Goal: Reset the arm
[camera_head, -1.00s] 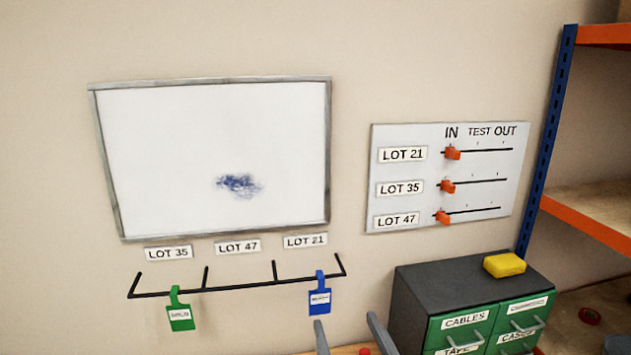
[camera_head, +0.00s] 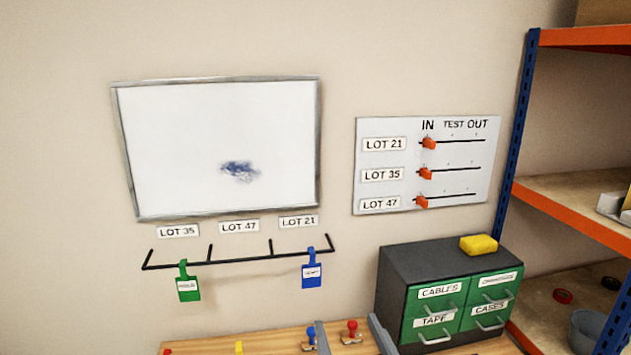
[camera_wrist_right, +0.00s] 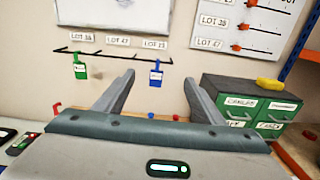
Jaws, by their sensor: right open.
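My right gripper (camera_head: 348,321) is at the bottom of the head view, in front of the wooden table (camera_head: 265,343). Its two grey fingers are spread apart with nothing held between them. In the right wrist view the fingers (camera_wrist_right: 158,78) also stand wide apart and empty, pointing toward the wall below the tag rail. My left gripper is not in view.
A whiteboard (camera_head: 215,140) with a blue smudge, a tag rail (camera_head: 235,260) and a slider panel (camera_head: 475,160) are on the wall. A drawer cabinet (camera_head: 395,262) with a yellow sponge (camera_head: 478,244) stands right. Red (camera_head: 352,326) and blue (camera_head: 311,332) knobbed items are near my fingers.

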